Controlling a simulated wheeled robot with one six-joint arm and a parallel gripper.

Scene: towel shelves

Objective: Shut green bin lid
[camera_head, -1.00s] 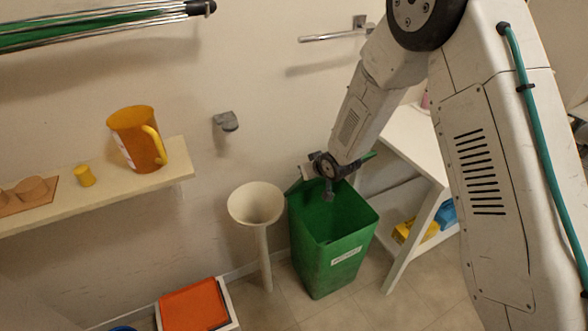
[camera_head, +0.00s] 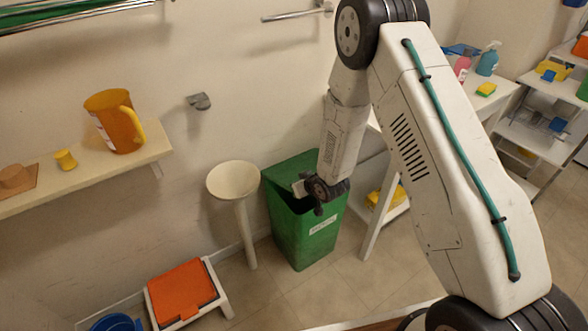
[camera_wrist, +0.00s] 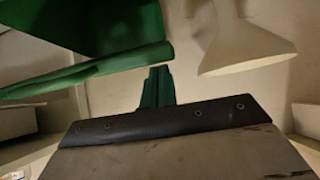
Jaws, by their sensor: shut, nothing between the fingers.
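The green bin (camera_head: 312,248) stands on the floor against the wall, with a white label on its front. Its green lid (camera_head: 287,172) slopes over the top from the wall side, partly lowered, with a dark gap between it and the front rim. My gripper (camera_head: 318,209) is shut and empty at the bin's upper front, close to the lid and rim; I cannot tell whether it touches either. My forearm hides the lid's right part. In the wrist view green surfaces (camera_wrist: 80,25) show at the upper left; which part of the bin they are is unclear.
A white funnel-topped stand (camera_head: 233,182) is just left of the bin and also shows in the wrist view (camera_wrist: 240,42). A white table (camera_head: 375,225) is close on the right. An orange-topped stool (camera_head: 183,290) sits at lower left. A shelf (camera_head: 150,160) holds a yellow jug (camera_head: 114,122).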

